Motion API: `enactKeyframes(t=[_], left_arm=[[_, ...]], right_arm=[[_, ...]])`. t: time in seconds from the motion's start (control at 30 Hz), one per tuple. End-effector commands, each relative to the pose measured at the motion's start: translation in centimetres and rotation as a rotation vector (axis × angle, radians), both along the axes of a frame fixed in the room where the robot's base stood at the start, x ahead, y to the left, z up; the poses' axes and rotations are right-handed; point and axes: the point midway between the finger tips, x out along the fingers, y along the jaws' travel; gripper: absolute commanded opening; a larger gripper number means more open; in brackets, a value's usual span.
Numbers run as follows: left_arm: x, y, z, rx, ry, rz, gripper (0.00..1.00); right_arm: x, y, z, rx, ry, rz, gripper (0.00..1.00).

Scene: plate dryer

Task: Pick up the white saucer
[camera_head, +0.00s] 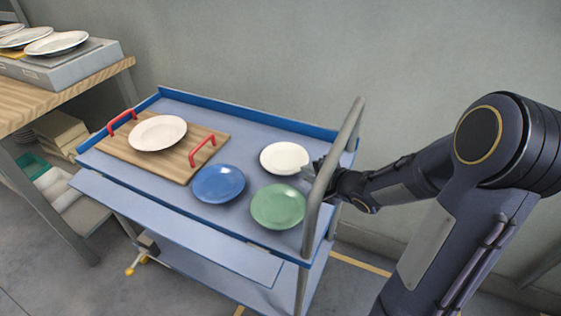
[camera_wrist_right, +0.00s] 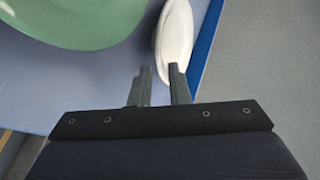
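The white saucer (camera_head: 284,157) lies on the blue cart top, near its right end. My right gripper (camera_head: 314,172) reaches in from the right, at the saucer's right edge. In the right wrist view the saucer (camera_wrist_right: 174,32) shows as a narrow white shape. Its near end comes between the two parted fingers of my right gripper (camera_wrist_right: 160,82), closer to the right finger. The fingers are open; whether one touches the rim I cannot tell. My left gripper is not in view.
A blue plate (camera_head: 218,184) and a green plate (camera_head: 278,206) lie close to the saucer. A wooden tray (camera_head: 178,168) with red handles holds another whitish plate (camera_head: 158,132). The cart's grey handle bar (camera_head: 322,187) rises beside my right gripper. A wooden table (camera_head: 62,92) stands at left.

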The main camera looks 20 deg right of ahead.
Motion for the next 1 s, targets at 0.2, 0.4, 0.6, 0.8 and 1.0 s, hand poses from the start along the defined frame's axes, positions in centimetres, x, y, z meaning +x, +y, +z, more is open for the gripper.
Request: enactKeyframes(t=[0.2, 0.4, 0.6, 0.8, 1.0], left_arm=[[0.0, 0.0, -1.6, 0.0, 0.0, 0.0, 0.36], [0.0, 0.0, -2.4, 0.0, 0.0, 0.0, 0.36], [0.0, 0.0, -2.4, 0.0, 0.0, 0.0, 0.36], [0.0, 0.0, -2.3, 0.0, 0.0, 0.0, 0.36], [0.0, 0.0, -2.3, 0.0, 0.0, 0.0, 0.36]], right_arm=[[2.4, 0.6, -1.9, -0.002, 0.002, 0.003, 0.16], [4.7, 0.9, -2.9, -0.004, 0.0, 0.001, 0.16], [5.1, 0.9, -2.9, -0.004, 0.0, -0.001, 0.16], [5.0, 0.9, -2.9, -0.004, -0.001, -0.001, 0.02], [5.0, 0.9, -2.9, -0.004, 0.0, -0.001, 0.0]])
